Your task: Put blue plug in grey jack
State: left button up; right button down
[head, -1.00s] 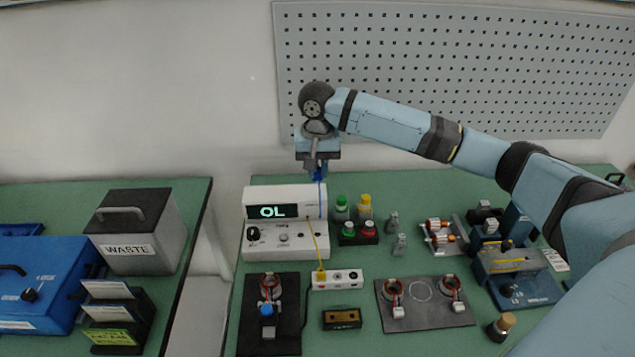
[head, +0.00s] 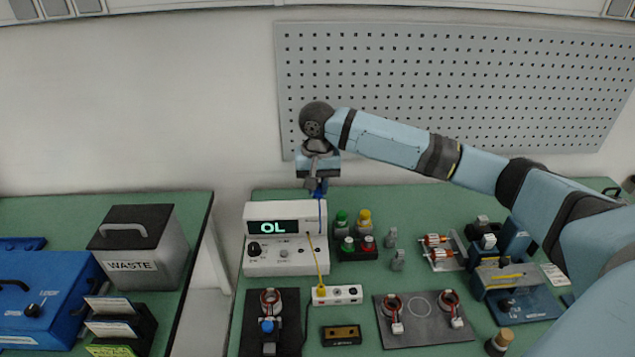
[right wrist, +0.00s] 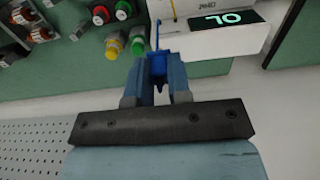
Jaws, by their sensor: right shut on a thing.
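The blue plug (head: 320,187) is held between the fingertips of my right gripper (head: 317,180), high behind the white meter. In the right wrist view the blue plug (right wrist: 158,68) sits between both fingers of the right gripper (right wrist: 157,80). A thin blue lead runs from it past the meter's right side. The white jack strip (head: 345,293) lies in front of the meter, well apart from the plug. A yellow plug (head: 320,291) sits at its left end with a yellow lead. Which of its other jacks is grey I cannot tell. My left gripper is out of view.
The meter (head: 285,258) reads OL. A dark fixture (head: 268,335) and a black block (head: 342,335) flank the strip's front. A grey plate (head: 424,325) lies right.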

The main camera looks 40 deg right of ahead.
pick_arm(q)
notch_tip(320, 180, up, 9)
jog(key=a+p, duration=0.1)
jog(key=p, duration=0.9)
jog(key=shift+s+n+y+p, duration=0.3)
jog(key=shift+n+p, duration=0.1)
pick_arm(e)
jog(key=s+a, duration=0.3)
jog(key=s, duration=0.9)
jog(key=shift+s, duration=0.35)
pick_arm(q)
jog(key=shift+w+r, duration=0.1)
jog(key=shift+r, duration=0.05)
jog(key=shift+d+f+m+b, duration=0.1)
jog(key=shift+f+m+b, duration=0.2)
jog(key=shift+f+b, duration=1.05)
pick_arm(e)
jog(key=shift+f+b, duration=0.3)
jog(key=shift+f, duration=9.15)
